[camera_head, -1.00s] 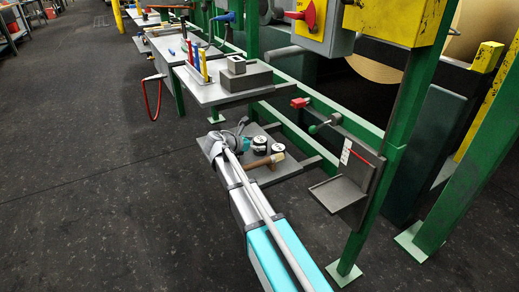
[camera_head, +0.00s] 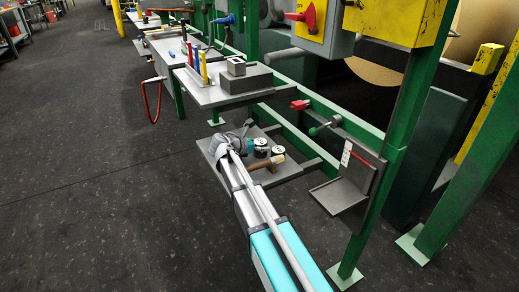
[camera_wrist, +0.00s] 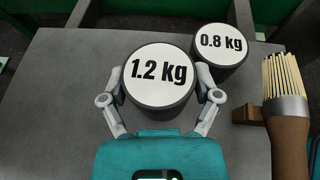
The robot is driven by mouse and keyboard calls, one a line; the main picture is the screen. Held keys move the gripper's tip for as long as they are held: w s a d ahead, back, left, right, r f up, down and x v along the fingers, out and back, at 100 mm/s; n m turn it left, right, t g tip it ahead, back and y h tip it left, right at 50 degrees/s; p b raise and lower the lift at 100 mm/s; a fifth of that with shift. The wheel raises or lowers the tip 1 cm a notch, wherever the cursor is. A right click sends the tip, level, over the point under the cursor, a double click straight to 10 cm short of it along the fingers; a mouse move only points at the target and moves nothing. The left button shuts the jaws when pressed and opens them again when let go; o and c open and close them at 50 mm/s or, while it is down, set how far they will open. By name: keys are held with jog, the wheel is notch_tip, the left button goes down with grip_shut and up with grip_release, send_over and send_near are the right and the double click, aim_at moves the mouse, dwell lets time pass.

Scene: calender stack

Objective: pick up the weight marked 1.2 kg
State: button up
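The 1.2 kg weight (camera_wrist: 159,92) is a dark cylinder with a white marked top. It stands upright on the low grey shelf (camera_wrist: 60,105) in the wrist view, and its top also shows in the head view (camera_head: 260,142). My gripper (camera_wrist: 160,76) is open, with one finger on each side of this weight. The fingers lie very close to its sides; I cannot tell whether they touch.
The 0.8 kg weight (camera_wrist: 219,44) stands just behind and right of the 1.2 kg weight, close to my right finger. A brush (camera_wrist: 287,115) lies farther right. A higher shelf (camera_head: 215,94) with blocks and coloured tools is above the low shelf's far side.

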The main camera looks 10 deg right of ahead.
aim_at(260, 141)
jog(key=c, duration=0.6)
jog(key=shift+c, duration=0.2)
jog(key=shift+r, duration=0.2)
notch_tip(260, 141, up, 3)
jog(key=p, duration=0.3)
jog(key=shift+r+p, duration=0.1)
jog(key=shift+p, duration=0.25)
jog(key=s+r+p, duration=0.9)
jog(key=s, duration=0.5)
jog(key=shift+d+r, duration=0.2)
jog(key=shift+d, duration=0.2)
